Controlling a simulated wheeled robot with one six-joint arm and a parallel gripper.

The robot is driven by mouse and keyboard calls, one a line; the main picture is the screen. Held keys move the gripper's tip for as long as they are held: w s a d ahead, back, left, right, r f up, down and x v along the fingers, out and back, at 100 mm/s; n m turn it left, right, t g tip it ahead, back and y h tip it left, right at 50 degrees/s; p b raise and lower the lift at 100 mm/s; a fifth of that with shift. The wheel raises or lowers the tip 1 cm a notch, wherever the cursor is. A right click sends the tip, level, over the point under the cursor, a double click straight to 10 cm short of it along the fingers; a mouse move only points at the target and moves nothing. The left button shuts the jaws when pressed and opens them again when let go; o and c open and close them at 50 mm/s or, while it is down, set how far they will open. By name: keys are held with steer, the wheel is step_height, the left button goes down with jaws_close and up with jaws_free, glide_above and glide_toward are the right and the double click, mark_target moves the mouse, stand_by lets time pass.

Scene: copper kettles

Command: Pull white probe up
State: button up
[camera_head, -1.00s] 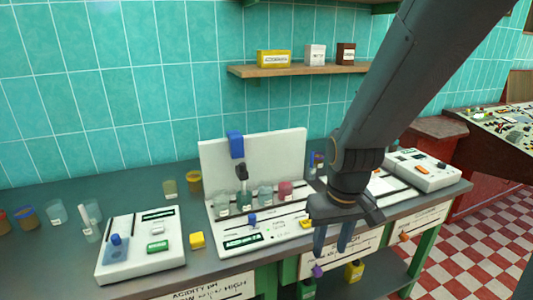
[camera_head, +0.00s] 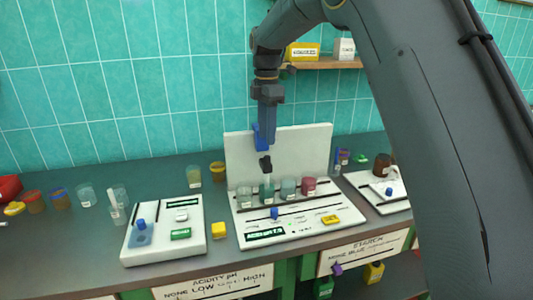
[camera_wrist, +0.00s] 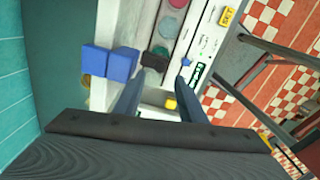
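A probe with a black handle (camera_head: 265,164) and a short pale shaft (camera_head: 268,180) stands at the white panel of the middle device, its lower end at a greenish beaker (camera_head: 266,193). Its dark top (camera_wrist: 155,62) shows in the wrist view beyond my fingers. A blue block (camera_head: 259,138) sits high on the panel beside it. My gripper (camera_head: 267,143) points down just above the handle, partly covering the blue block. In the wrist view my gripper (camera_wrist: 162,80) has its two fingers apart with nothing between them. A thin white stick (camera_head: 114,211) stands by a glass at the left.
The middle device (camera_head: 295,230) carries several beakers, a blue knob (camera_head: 274,213) and a yellow button (camera_head: 330,219). The white upright panel (camera_head: 310,150) stands close behind my gripper.

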step_height(320, 180, down, 8)
steer(key=shift+r+p, duration=0.25)
steer(key=shift+p, duration=0.9)
steer(key=shift+c, duration=0.3)
jaws_close()
steer(key=shift+r, duration=0.15)
